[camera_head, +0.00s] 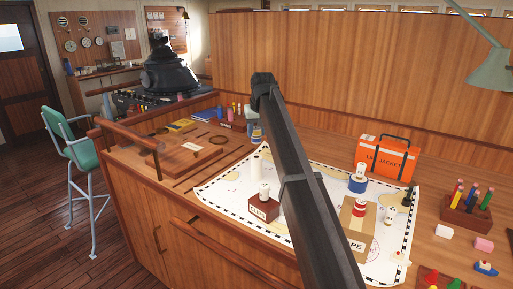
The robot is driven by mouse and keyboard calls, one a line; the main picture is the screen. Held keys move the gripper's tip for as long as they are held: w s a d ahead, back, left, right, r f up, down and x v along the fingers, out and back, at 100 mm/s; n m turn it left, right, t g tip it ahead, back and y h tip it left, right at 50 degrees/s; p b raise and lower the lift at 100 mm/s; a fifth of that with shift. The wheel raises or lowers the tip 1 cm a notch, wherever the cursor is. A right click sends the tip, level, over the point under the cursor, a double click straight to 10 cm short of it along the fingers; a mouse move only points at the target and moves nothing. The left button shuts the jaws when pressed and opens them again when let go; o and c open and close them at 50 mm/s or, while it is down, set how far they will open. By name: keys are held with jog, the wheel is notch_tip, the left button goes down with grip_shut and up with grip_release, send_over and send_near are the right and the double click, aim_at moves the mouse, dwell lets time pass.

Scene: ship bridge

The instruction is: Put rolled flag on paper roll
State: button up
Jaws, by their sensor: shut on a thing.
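My dark arm (300,180) cuts across the middle of the head view from the bottom edge up to a joint at its top. My gripper cannot be made out; the arm may hide it. No thing can be surely told as the rolled flag. A pale upright cylinder (256,163) stands on the chart left of the arm. It may be the paper roll, but I cannot tell for sure.
The white chart (225,187) carries a brown box with a white figure (264,192), a cardboard box (357,222) and several small figures. An orange life-jacket case (388,158) stands behind. A pen block (466,212) is at right. Wooden boards (190,157) lie at left.

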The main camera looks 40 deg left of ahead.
aim_at(257, 142)
jog(key=shift+f, duration=3.1)
jog(key=o, duration=1)
jog(key=shift+f, duration=0.1)
jog(key=shift+o, duration=0.2)
jog(key=v, duration=1.2)
